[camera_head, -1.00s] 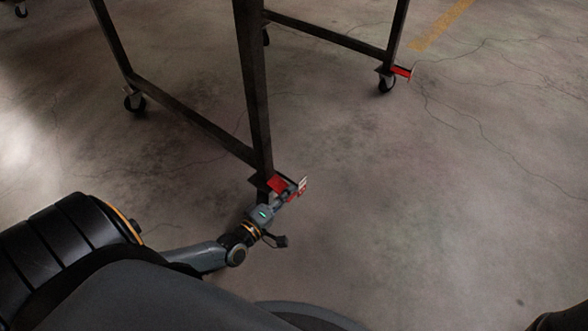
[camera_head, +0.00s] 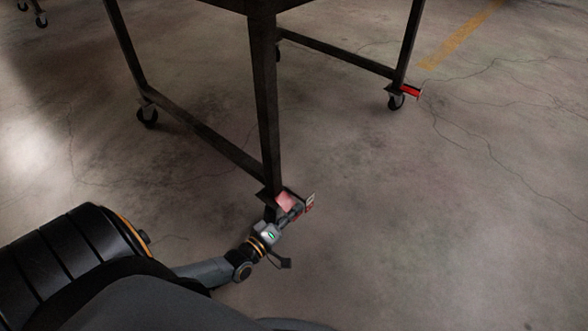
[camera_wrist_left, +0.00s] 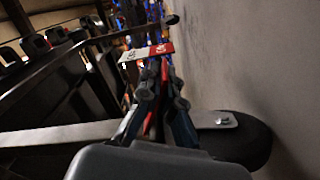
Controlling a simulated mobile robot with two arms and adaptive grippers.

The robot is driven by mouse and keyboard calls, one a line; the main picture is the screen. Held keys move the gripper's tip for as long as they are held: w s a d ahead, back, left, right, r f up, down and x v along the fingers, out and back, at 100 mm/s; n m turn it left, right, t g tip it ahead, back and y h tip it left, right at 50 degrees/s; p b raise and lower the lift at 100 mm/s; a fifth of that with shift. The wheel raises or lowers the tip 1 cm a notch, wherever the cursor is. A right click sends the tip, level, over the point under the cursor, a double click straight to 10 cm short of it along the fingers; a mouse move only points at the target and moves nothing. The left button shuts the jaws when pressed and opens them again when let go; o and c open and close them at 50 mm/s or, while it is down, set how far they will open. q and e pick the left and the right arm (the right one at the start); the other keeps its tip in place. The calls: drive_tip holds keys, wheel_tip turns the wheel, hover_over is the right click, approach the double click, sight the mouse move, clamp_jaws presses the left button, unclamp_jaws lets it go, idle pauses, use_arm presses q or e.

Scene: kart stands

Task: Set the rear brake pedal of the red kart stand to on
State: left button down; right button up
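The kart stand is a dark metal frame (camera_head: 265,110) on casters. At its nearest leg a red plate (camera_head: 287,201) shows, looking pale pink now, with a red-and-white pedal (camera_head: 310,201) just right of it. The pedal also shows in the left wrist view (camera_wrist_left: 147,52), lying across just beyond the fingertips. My left gripper (camera_head: 299,209) is low beside this leg, at the pedal. In the wrist view its fingers (camera_wrist_left: 162,66) are close together at the tips, with nothing clearly held. Whether they touch the pedal is hard to tell. My right gripper is not in view.
Another red pedal (camera_head: 411,91) sits at the far right leg's caster (camera_head: 396,102). A further caster (camera_head: 147,116) stands at the left leg. In the wrist view a dark wheel (camera_wrist_left: 243,140) is close on the right. The concrete floor to the right is clear.

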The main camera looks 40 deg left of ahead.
use_arm(q)
drive_tip(key=c, duration=1.5)
unclamp_jaws()
drive_tip(key=shift+c, duration=0.2)
drive_tip(key=shift+s, duration=0.1)
drive_tip(key=s, duration=1.2)
drive_tip(key=shift+a, duration=0.45)
drive_tip(key=shift+f, duration=0.1)
